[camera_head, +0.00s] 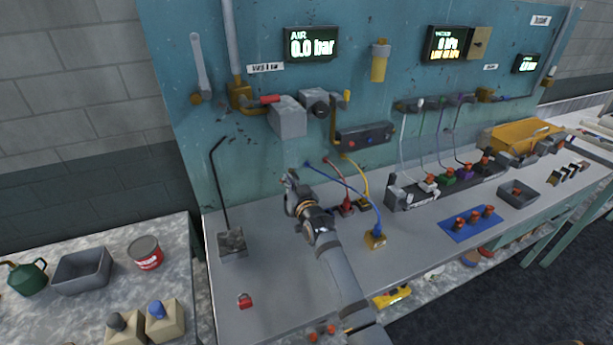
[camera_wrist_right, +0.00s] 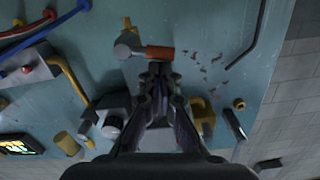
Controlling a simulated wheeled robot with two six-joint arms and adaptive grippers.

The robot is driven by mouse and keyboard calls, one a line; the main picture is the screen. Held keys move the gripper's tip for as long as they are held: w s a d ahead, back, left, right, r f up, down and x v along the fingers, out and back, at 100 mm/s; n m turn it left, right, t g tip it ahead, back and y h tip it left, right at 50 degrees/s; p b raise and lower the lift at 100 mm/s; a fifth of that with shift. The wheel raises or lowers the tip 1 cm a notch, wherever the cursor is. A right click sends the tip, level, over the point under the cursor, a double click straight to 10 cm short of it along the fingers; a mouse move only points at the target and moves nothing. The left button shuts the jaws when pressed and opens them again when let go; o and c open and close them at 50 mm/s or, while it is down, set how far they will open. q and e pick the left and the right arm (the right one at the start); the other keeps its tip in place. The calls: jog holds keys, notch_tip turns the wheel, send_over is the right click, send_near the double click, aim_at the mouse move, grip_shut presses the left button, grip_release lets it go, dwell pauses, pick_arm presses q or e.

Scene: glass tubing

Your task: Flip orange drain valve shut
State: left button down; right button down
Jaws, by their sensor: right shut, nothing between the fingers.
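The orange drain valve's handle (camera_wrist_right: 160,52) lies sideways in the right wrist view, extending right from a pale grey fitting (camera_wrist_right: 128,46). My right gripper (camera_wrist_right: 160,69) is shut and empty, with its tips just beside the handle. I cannot tell whether they touch it. In the head view the right gripper (camera_head: 291,178) is in front of the panel, above the bench and below a grey block (camera_head: 288,117). I cannot make out the orange handle there. My left gripper is not in view.
A bent black rod on a stand (camera_head: 232,244) is left of my arm. Blue and yellow hoses and a brass block (camera_head: 375,239) are to its right. A red padlock (camera_head: 245,301) lies on the bench. A red lever (camera_head: 269,99) sits above the grey block.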

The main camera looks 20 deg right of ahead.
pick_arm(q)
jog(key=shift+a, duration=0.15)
pick_arm(e)
jog(key=shift+a+f+n, duration=0.25)
jog(key=shift+f+n, duration=0.15)
jog(key=shift+n, duration=0.1)
jog(key=shift+f, duration=0.1)
dwell(0.3)
